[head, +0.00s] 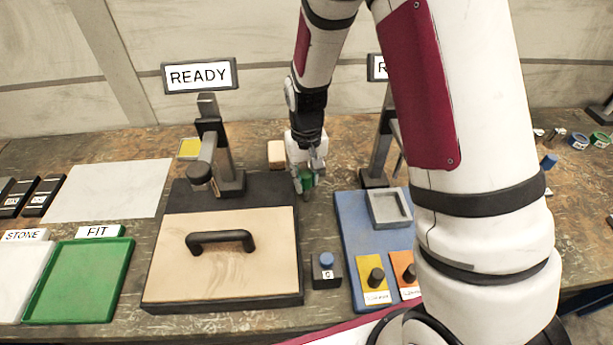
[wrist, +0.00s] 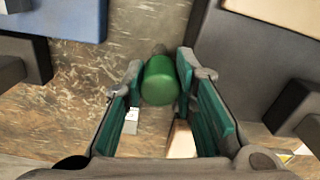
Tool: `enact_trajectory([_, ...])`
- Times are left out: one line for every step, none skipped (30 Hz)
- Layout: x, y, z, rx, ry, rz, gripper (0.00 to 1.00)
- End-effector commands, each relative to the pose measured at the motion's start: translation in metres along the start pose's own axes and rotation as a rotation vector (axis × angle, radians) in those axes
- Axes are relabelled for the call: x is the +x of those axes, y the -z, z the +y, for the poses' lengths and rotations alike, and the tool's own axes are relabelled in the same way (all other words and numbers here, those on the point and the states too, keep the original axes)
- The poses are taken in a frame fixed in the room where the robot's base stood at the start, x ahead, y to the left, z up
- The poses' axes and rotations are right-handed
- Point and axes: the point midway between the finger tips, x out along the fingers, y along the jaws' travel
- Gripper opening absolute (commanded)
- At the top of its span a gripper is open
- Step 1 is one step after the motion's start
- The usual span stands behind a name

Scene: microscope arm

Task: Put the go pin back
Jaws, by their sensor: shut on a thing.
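A green pin (wrist: 160,82) with a rounded end is held between the fingertips of my gripper (wrist: 158,85). In the head view, the green pin (head: 306,181) hangs below my gripper (head: 307,172), in the gap between the dark-based wooden board and the blue panel. I cannot tell whether its lower end touches the table. No label shows on it.
The blue panel (head: 350,240) with two knobs is to the right, partly behind my arm. A green tray (head: 80,285) is far left.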

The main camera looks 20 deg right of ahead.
Motion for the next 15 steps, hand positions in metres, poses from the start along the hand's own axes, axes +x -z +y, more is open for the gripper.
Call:
enact_trajectory([-0.0007,0.0004,0.0000,0.000,0.000,0.001,0.00])
enact_trajectory([-0.0007,0.0003,0.0000,0.000,0.000,0.001,0.00])
enact_trajectory([-0.0006,0.0003,0.0000,0.000,0.000,0.001,0.00])
enact_trajectory([-0.0003,0.0003,0.0000,0.000,0.000,0.001,0.00])
enact_trajectory([0.0003,0.0003,0.0000,0.000,0.000,0.000,0.00])
enact_trajectory([0.0015,0.0004,0.0001,0.000,0.000,0.000,0.00])
enact_trajectory([0.0025,0.0004,0.0001,0.000,0.000,0.000,0.00])
enact_trajectory([0.0034,0.0004,0.0001,0.000,0.000,0.000,0.00])
enact_trajectory([0.0028,0.0001,0.0001,0.000,0.000,0.000,0.35])
enact_trajectory([0.0027,0.0001,0.0001,0.000,0.000,0.000,0.41])
enact_trajectory([0.0027,0.0000,0.0001,0.000,0.000,0.000,0.45])
enact_trajectory([0.0026,0.0000,0.0001,0.000,0.000,0.000,0.45])
enact_trajectory([0.0026,0.0000,0.0001,0.000,0.000,0.000,0.45])
enact_trajectory([0.0026,0.0000,0.0001,0.000,0.000,0.000,0.45])
enact_trajectory([0.0026,0.0000,0.0001,0.000,0.000,0.000,0.45])
